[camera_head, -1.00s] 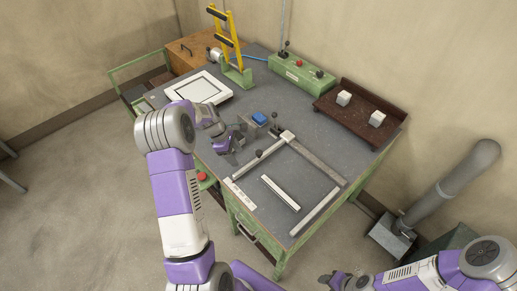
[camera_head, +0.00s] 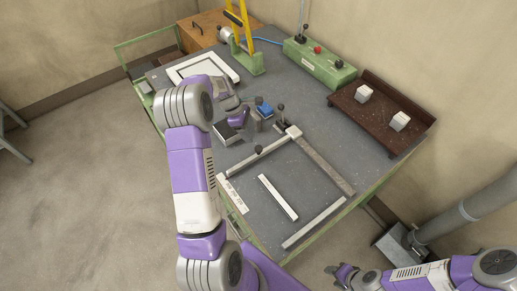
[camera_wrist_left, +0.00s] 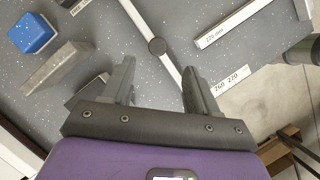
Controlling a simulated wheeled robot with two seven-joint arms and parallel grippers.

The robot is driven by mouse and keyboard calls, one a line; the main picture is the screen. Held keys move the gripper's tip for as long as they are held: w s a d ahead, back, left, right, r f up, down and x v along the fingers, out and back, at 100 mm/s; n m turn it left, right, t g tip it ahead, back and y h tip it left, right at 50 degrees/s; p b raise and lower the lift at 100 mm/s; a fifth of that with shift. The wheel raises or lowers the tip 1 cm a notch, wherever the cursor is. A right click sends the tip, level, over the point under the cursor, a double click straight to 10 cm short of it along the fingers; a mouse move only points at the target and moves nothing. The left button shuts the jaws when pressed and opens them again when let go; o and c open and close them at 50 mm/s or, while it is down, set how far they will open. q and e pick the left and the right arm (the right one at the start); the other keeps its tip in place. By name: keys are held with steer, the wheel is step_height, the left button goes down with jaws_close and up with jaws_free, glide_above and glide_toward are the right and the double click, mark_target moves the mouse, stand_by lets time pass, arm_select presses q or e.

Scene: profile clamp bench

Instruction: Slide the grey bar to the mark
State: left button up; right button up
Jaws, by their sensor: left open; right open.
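A light grey bar (camera_head: 240,162) with a dark knob (camera_head: 259,151) runs across the bench from a corner block. In the left wrist view the grey bar (camera_wrist_left: 172,66) passes between my left gripper's fingers. My left gripper (camera_wrist_left: 157,70) is open, with nothing gripped; whether a finger touches the bar I cannot tell. In the head view my arm largely hides it. A white scale strip (camera_head: 232,194) lies near the bar's near-left end; it shows numbers in the left wrist view (camera_wrist_left: 232,82). I cannot single out a mark. My right gripper (camera_head: 342,272) is open and empty, off the bench's front.
A white labelled piece (camera_head: 278,197) lies on the bench between the bar and a pale rail (camera_head: 313,222). A darker grey rail (camera_head: 322,165) runs right of them. A blue block (camera_head: 264,109) and a brown tray (camera_head: 380,118) with two pale cubes stand farther back.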

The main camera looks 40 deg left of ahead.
mark_target(259, 148)
arm_select(q)
steer(key=x, duration=0.3)
steer(key=b+x, duration=0.1)
steer(key=x, duration=0.6)
steer(key=shift+s+a+f+b, duration=0.1)
steer(key=shift+a+b, duration=0.25)
arm_select(e)
step_height(259, 148, down, 3)
steer(key=shift+w+r, duration=0.15)
arm_select(q)
steer(key=shift+d, duration=0.1)
jaws_close()
